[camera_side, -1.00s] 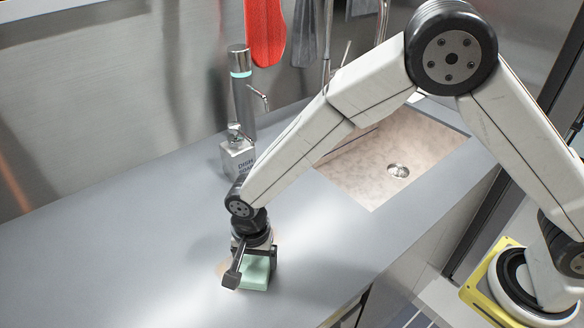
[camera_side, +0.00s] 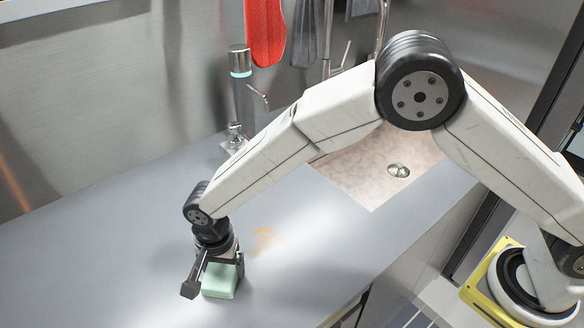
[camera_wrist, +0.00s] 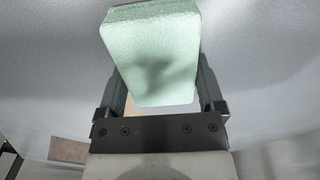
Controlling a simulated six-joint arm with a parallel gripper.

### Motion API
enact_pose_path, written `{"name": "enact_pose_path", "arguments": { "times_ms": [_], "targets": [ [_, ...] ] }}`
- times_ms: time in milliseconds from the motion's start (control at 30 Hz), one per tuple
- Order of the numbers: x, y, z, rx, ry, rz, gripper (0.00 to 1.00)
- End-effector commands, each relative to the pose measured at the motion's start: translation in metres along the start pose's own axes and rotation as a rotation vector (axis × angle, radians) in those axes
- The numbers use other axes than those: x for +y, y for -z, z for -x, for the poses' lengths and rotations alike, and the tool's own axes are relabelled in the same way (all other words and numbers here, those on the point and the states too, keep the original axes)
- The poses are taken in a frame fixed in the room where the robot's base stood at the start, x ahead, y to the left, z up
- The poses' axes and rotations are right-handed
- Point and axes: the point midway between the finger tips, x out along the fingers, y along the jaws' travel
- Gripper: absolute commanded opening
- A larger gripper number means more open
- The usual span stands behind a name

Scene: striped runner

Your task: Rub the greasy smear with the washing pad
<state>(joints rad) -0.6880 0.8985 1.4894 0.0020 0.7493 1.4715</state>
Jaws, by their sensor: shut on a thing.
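The washing pad (camera_side: 221,282) is a pale green block. My gripper (camera_side: 213,279) is shut on it, at or just above the grey counter; I cannot tell if the pad touches the surface. In the wrist view the pad (camera_wrist: 152,52) sits between the two dark fingers. The greasy smear (camera_side: 263,241) is a tan-brown patch on the counter, to the right of and behind the pad in the side view. The pad is apart from the smear there. A little tan shows past the pad in the wrist view.
A sink (camera_side: 365,175) is set into the counter (camera_side: 100,240) at the right. A red cloth (camera_side: 264,32) hangs on the wall. The left counter is clear.

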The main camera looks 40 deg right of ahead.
Motion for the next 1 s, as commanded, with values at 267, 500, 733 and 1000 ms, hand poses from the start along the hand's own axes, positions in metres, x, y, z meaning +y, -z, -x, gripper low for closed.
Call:
{"name": "enact_pose_path", "arguments": {
  "times_ms": [267,500,733,1000],
  "targets": [
    [0.020,0.018,-0.001,0.000,-0.005,-0.002,0.32],
    [0.035,0.033,-0.001,0.000,-0.005,-0.002,0.32],
    [0.050,0.048,0.000,0.000,-0.005,-0.002,0.32],
    [0.067,0.065,0.000,0.000,-0.006,-0.003,0.32]
  ]
}}
